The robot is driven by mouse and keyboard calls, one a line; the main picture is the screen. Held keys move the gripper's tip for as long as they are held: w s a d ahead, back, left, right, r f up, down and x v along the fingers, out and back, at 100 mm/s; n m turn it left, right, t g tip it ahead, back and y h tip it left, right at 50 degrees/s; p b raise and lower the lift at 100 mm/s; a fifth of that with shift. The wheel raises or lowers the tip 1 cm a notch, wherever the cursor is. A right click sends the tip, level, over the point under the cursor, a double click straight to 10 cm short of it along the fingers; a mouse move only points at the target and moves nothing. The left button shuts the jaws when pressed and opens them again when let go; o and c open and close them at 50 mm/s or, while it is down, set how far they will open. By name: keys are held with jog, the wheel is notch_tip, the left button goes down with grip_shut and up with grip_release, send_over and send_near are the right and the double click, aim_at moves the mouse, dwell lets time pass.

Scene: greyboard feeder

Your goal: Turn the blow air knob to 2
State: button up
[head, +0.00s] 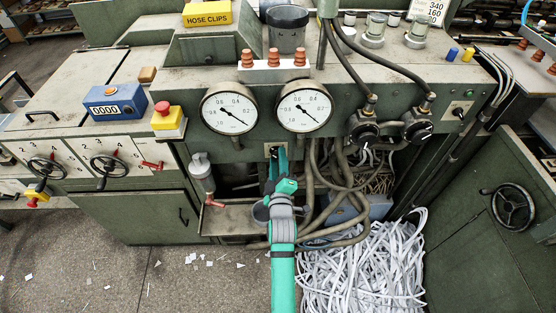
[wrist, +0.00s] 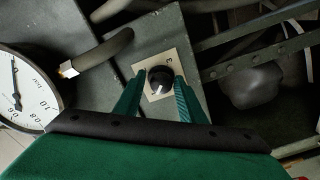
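A small black knob (wrist: 160,80) sits on a pale square plate (wrist: 169,56) with numerals, a 3 readable near its upper right in the wrist view. In the head view this plate (head: 268,147) is on the green panel below the two gauges, partly hidden by my gripper (head: 277,165). No name label is readable, so I cannot confirm it is the blow air knob. In the wrist view my gripper (wrist: 161,80) is open, its green fingers on either side of the knob, with narrow gaps showing. The knob's pointer setting is not clear.
Two pressure gauges (head: 230,112) (head: 304,107) stand above the knob. Two round black valves (head: 364,131) (head: 418,127) with hoses are to the right. A red-handled valve (head: 204,178) hangs left. Thick hoses (head: 325,185) and shredded paper (head: 370,270) lie below right.

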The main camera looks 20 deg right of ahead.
jog(key=shift+a, duration=0.25)
jog(key=c, duration=0.7)
jog(key=shift+a, duration=0.1)
jog(key=shift+a, duration=0.1)
jog(key=shift+w, duration=0.1)
